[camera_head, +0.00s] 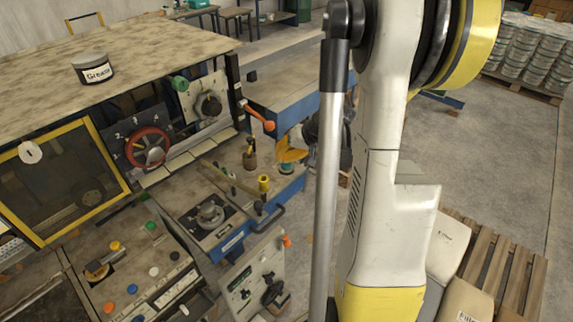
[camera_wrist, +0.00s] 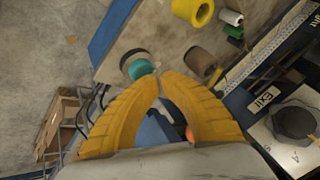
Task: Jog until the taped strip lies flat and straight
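My gripper (camera_head: 291,152) has yellow fingers and hangs over the right end of the machine's bench. In the wrist view my gripper (camera_wrist: 160,76) has its fingertips together, with nothing visible between them. A teal-and-grey round piece (camera_wrist: 139,66) lies just beyond the tips; I cannot tell whether they touch it. The machine has a control console (camera_head: 170,252) with several coloured buttons, a red handwheel (camera_head: 149,148), a black rotary knob (camera_head: 209,212) and an orange-ended lever (camera_head: 262,120). I cannot make out a taped strip or which control is the jog.
Yellow (camera_wrist: 193,11) and brown (camera_wrist: 200,61) rolls lie near the fingers. A black labelled tin (camera_head: 93,69) stands on the upper worktop. Sacks (camera_head: 447,250) and a wooden pallet (camera_head: 497,262) stand at lower right. Open floor (camera_head: 490,160) lies to the right.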

